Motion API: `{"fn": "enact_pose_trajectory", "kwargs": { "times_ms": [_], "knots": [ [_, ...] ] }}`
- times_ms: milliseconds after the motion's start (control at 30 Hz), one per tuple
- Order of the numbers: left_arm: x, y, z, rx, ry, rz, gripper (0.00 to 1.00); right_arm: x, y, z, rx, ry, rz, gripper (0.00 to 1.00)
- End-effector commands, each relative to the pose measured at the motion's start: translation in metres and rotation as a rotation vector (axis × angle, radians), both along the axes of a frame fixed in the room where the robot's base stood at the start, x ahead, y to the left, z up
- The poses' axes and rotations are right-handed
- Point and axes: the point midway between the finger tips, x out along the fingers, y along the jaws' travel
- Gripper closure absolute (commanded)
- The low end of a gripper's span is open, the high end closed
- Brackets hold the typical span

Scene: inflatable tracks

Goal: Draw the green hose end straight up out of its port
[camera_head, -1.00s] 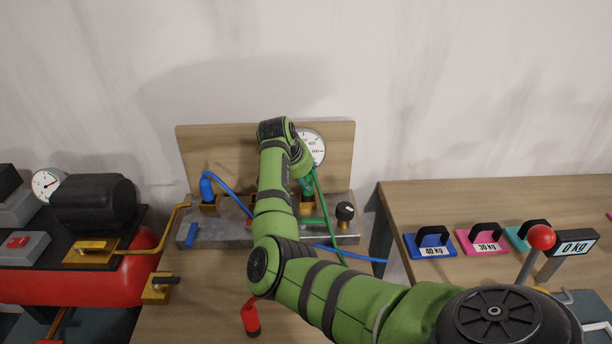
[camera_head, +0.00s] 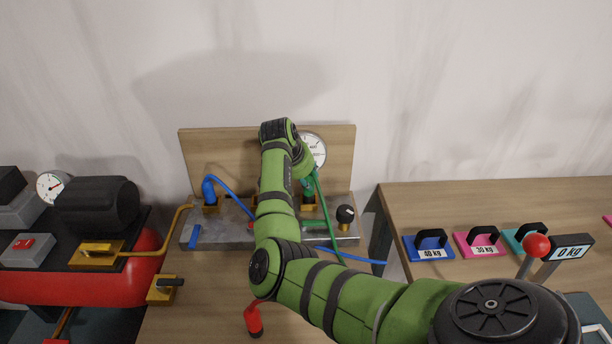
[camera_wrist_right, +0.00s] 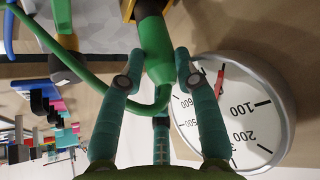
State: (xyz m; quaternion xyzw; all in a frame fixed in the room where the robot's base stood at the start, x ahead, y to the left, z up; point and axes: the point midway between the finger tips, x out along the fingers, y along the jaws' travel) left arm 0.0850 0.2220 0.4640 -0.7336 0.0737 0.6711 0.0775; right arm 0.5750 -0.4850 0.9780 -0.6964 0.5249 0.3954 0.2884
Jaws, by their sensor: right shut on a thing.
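The green hose end (camera_wrist_right: 155,45) is a thick green fitting in the right wrist view. My right gripper (camera_wrist_right: 158,75) is shut on it, with fingers on both sides of it. In the head view the gripper (camera_head: 305,184) is partly hidden by my own wrist, in front of the board and above a brass port block (camera_head: 309,204). A thin green hose (camera_head: 325,215) hangs down to the right. Whether the lower tip still sits inside the port cannot be made out. My left gripper is not in view.
A round gauge (camera_head: 313,150) is close beside the gripper. A blue hose end (camera_head: 209,188) stands in another port at left on the grey manifold (camera_head: 230,235). A black knob (camera_head: 345,213) is at right. Weights lie on the right table (camera_head: 400,200).

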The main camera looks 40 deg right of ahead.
Motion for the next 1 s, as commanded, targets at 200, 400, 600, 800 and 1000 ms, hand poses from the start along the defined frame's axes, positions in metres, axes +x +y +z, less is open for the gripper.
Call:
{"fn": "enact_pose_trajectory", "kwargs": {
  "times_ms": [200,400,600,800,1000],
  "knots": [
    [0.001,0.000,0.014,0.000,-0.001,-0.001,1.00,-0.008,-0.010,0.019,-0.034,-0.030,-0.011,1.00],
    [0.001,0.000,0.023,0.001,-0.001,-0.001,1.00,-0.020,-0.008,0.015,-0.028,-0.023,-0.008,1.00],
    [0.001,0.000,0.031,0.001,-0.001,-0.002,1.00,-0.029,-0.006,0.012,-0.020,-0.020,-0.006,1.00],
    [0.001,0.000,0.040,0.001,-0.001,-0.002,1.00,-0.040,-0.005,0.011,-0.019,-0.018,-0.005,1.00],
    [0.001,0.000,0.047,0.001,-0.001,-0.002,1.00,-0.049,-0.005,0.010,-0.019,-0.019,-0.005,1.00]
  ]
}}
